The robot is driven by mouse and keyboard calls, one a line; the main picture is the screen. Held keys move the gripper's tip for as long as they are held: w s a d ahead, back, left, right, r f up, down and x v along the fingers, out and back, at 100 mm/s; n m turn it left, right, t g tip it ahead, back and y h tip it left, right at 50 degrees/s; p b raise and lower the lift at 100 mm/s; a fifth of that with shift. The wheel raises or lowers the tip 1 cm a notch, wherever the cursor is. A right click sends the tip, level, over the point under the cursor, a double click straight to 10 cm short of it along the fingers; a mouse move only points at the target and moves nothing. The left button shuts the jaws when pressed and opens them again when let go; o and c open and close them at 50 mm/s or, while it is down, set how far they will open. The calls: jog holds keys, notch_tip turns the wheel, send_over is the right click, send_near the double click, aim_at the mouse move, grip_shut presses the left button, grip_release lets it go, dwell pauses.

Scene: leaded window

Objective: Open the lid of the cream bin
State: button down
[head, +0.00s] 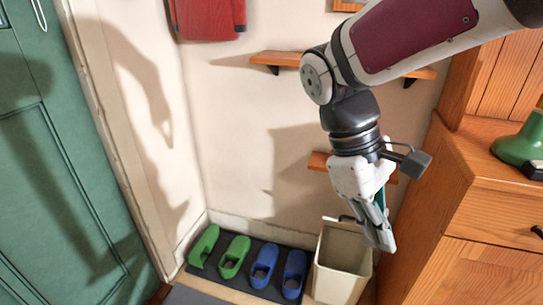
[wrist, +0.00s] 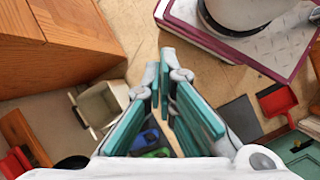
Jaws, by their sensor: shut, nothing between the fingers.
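The cream bin (head: 335,275) stands on the floor against the wall, between the shoe mat and the wooden cabinet. It also shows in the wrist view (wrist: 98,108), left of my fingers. My gripper (head: 380,238) points down, shut and empty. In the head view it overlaps the bin's upper right corner, and no contact is clear. In the wrist view my gripper (wrist: 164,75) has its fingers together, apart from the bin.
A wooden cabinet (head: 480,270) stands close on the right, with a green object (head: 518,148) on top. Wooden shelves (head: 278,58) are on the wall behind my arm. Green slippers (head: 234,257) and blue slippers (head: 264,266) lie on a dark mat left of the bin. A green door (head: 60,170) is at left.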

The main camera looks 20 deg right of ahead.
aim_at(350, 224)
jog(key=w+d+f+n+g+h, duration=0.25)
jog(key=w+f+n+h, duration=0.25)
jog(key=w+f, duration=0.35)
jog(key=w+d+f+n+g+h, duration=0.1)
jog(key=w+d+f+n+h, duration=0.25)
jog(key=w+f+n, duration=0.4)
jog(key=w+d+f+n+t+h+b, duration=0.1)
jog(key=w+d+f+n+t+h, duration=0.15)
jog(key=f+n+t+h, duration=0.75)
jog(key=w+d+f+n+b, duration=0.1)
jog(key=w+f+n, duration=0.4)
jog(key=f, duration=1.1)
jog(key=w+d+r+b, duration=0.1)
jog(key=d+r, duration=0.1)
jog(key=d, duration=0.3)
jog(key=w+d+r+n+b, duration=0.1)
jog(key=w+d+r, duration=0.1)
jog(key=d, duration=0.4)
jog(key=shift+r, duration=0.55)
jog(key=shift+w+d+r, duration=0.1)
jog(key=shift+w, duration=0.05)
